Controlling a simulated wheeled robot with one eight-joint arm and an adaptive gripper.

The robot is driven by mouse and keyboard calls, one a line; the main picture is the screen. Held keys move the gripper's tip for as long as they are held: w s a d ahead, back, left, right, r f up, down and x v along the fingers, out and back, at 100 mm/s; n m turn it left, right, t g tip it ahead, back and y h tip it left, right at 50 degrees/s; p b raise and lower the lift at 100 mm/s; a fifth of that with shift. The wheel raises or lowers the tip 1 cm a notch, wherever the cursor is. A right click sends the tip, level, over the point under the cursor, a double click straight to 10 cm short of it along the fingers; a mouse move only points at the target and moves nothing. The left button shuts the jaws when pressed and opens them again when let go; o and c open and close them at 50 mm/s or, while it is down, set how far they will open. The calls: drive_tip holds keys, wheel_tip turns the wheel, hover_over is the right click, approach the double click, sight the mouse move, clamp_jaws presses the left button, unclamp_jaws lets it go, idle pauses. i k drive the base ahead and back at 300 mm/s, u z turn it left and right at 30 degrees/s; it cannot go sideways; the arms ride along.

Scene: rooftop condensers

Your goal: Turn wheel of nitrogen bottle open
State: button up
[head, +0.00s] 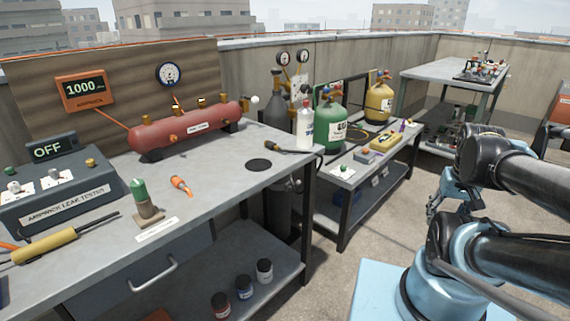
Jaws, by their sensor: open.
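A tall dark grey bottle (276,104) with a brownish top stands behind the front bench, left of the white bottle; it seems to be the nitrogen bottle. Its label cannot be read, and its wheel is too small to make out clearly. The bench edge hides part of its body. My gripper (433,207) is at the right, beside my folded arm, over open floor. It is open and empty, well apart from the bottle.
A white bottle (305,128), a green bottle (330,120) and a yellow bottle (378,104) stand to its right. The front bench (215,182) carries a red tank (185,130). Concrete floor (335,262) is clear.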

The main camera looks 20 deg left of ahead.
sight(276, 72)
drive_tip(key=u, duration=1.3)
drive_tip(key=k, duration=1.1)
drive_tip(key=z, duration=0.85)
drive_tip(key=i, duration=1.1)
drive_tip(key=z, duration=0.4)
drive_tip(key=i, duration=1.15)
drive_tip(key=u, duration=0.75)
drive_tip(key=i, duration=0.75)
drive_tip(key=u, duration=0.4)
